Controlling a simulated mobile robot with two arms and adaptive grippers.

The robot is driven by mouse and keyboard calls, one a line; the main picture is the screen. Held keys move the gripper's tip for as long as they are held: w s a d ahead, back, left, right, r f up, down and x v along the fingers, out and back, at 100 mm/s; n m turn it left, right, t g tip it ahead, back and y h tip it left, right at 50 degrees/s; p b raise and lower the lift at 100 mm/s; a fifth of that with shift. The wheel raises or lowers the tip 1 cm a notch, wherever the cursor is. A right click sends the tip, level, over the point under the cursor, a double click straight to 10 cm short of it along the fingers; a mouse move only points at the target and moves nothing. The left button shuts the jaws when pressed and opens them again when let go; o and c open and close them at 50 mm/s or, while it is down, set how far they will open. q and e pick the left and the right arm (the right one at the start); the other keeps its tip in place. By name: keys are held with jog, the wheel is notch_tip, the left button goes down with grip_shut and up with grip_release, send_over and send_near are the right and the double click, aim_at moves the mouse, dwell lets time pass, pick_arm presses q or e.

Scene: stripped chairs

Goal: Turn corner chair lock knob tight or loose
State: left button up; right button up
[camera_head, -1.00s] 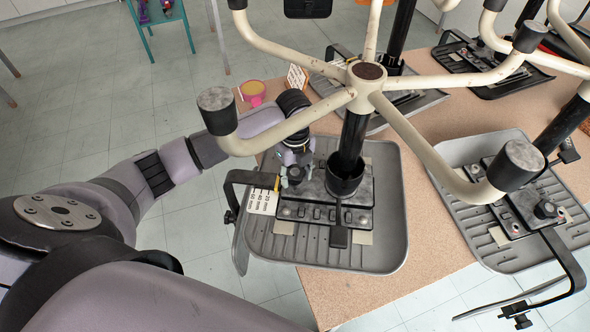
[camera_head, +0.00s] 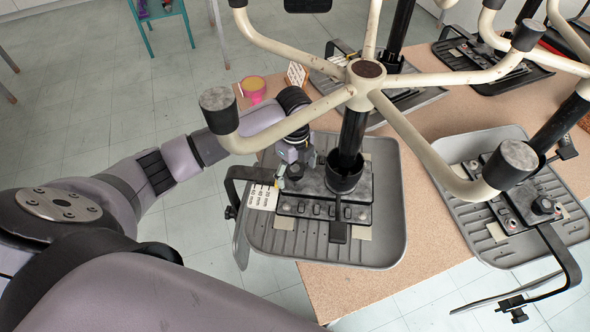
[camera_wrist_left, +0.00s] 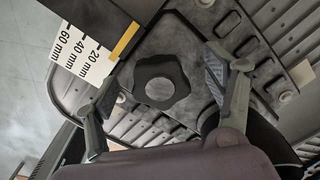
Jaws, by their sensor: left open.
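The lock knob (camera_wrist_left: 160,82) is dark and lobed with a pale centre; it sits on a grey metal plate on the near upturned chair's grey ribbed seat (camera_head: 385,245). In the head view the knob (camera_head: 295,172) is small and partly covered by my left gripper (camera_head: 284,174). In the left wrist view that gripper (camera_wrist_left: 163,80) is open, with one finger left of the knob and one right of it. Gaps show between fingers and knob, so it is not gripped; finger height relative to the knob is hard to tell. My right gripper is out of view.
A black post (camera_head: 350,142) and a cream chair leg with capped end (camera_head: 217,110) stand close to my left arm. A white millimetre scale (camera_head: 263,197) lies beside the knob. A second upturned chair seat (camera_head: 520,245) is at right; a pink cup (camera_head: 253,89) stands behind.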

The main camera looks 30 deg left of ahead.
aim_at(295, 168)
pick_arm(q)
jog(key=shift+r, duration=0.15)
jog(key=shift+r+p, duration=2.45)
jog(key=shift+r, duration=0.45)
